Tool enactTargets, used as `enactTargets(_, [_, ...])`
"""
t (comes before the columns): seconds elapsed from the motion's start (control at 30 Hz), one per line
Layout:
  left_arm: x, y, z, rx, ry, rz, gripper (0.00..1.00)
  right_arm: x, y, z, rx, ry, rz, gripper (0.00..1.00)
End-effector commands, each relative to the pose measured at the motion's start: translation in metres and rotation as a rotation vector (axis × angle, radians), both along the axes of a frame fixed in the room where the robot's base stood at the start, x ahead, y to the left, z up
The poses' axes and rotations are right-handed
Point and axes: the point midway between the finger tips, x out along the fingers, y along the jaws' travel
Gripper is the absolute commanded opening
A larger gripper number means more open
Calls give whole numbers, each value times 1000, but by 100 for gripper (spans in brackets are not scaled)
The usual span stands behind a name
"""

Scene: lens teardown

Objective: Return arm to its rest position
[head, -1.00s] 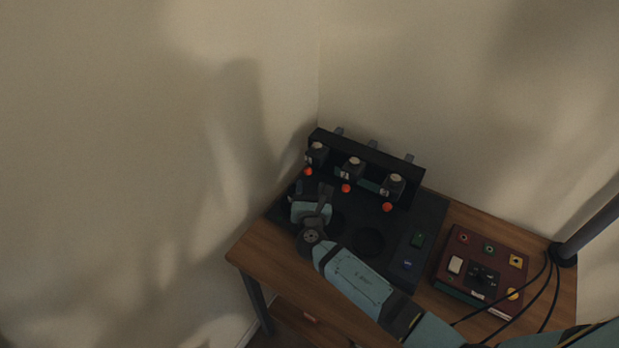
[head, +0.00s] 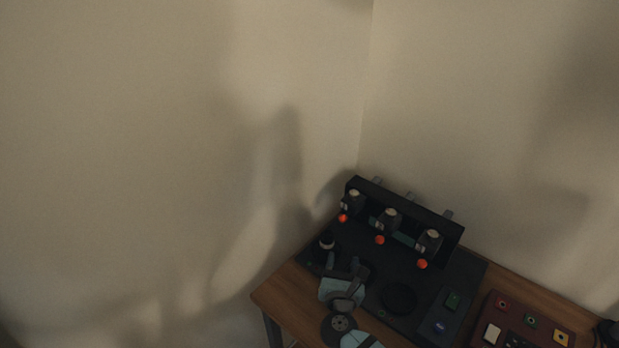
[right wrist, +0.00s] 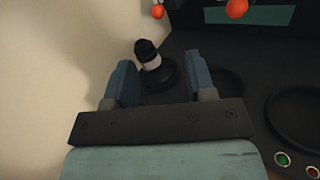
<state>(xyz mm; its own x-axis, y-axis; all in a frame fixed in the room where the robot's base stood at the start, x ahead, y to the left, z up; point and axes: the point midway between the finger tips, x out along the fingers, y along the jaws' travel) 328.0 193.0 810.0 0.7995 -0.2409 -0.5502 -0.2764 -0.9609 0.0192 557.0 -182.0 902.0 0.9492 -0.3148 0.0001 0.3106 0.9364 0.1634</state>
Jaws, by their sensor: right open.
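My right gripper (head: 345,264) is over the near left part of the dark work mat, with its jaws open and empty. In the right wrist view its two blue-grey fingers (right wrist: 160,82) stand wide apart. A small black lens-like piece with a pale band (right wrist: 149,56) stands on a round dark base ahead of the fingers. It appears between them in the picture, with no visible contact. In the head view this piece (head: 327,241) stands at the mat's left edge, just beyond the gripper. My left gripper is not in view.
A black rack (head: 404,210) with several grey units and orange knobs stands at the back of the mat (head: 465,275). A maroon control box (head: 510,308) is on the right of the wooden table (head: 278,295). Walls close in behind and left.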

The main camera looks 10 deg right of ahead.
Motion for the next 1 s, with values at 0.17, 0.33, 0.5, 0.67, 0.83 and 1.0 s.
enactTargets(0.17, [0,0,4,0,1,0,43,-8,-3,-6,93,21,4,50])
enactTargets(0.33, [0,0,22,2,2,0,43,-52,-11,-34,610,107,-15,50])
enactTargets(0.5, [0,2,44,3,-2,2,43,-120,-12,-53,1379,164,-157,50])
enactTargets(0.67, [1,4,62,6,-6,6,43,-179,-11,-45,2052,138,-385,50])
enactTargets(0.83, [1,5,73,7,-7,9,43,-216,-13,-27,2537,59,-611,50])
enactTargets(1.0, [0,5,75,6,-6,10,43,-229,-15,-19,2731,10,-717,50])
